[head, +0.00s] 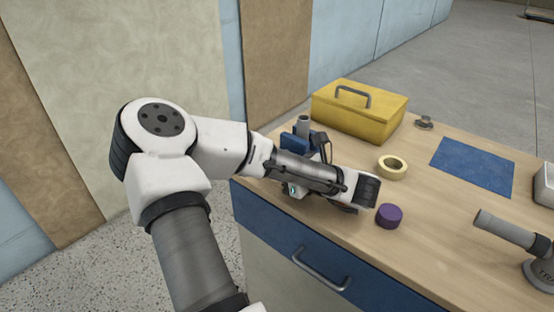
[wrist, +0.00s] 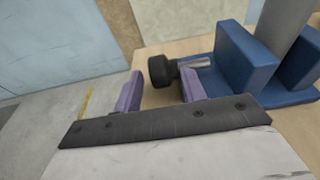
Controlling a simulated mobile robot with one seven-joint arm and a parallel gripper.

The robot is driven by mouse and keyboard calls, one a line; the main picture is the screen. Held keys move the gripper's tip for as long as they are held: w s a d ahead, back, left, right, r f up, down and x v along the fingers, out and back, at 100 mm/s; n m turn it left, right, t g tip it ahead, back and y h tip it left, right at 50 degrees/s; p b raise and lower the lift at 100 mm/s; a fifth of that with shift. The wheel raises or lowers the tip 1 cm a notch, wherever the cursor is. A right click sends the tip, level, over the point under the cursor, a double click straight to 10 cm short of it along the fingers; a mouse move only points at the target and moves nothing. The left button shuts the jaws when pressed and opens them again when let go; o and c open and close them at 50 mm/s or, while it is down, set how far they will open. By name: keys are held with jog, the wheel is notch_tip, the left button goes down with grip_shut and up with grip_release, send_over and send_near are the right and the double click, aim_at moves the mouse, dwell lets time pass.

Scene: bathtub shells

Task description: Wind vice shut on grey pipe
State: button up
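The blue vice (head: 295,142) stands on the workbench, partly hidden by my arm in the head view. In the wrist view its near jaw (wrist: 245,62) and far jaw (wrist: 303,58) show at the upper right. The grey pipe (wrist: 288,18) stands upright between them; it also shows in the head view (head: 303,124). I cannot tell whether both jaws touch it. A black knob (wrist: 161,71) sits on the end of the vice's metal screw. My gripper (wrist: 161,74) is open, its purple fingers apart on either side of the knob, with gaps showing.
A yellow toolbox (head: 358,112) stands behind the vice. A tape roll (head: 392,168), a purple cylinder (head: 389,216) and a blue mat (head: 473,165) lie to the right. A grey angled stand (head: 507,231) is at the right. The bench's front edge is close to my arm.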

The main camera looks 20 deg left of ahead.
notch_tip(320, 180, up, 20)
jog(key=p, duration=0.4)
dwell(0.4)
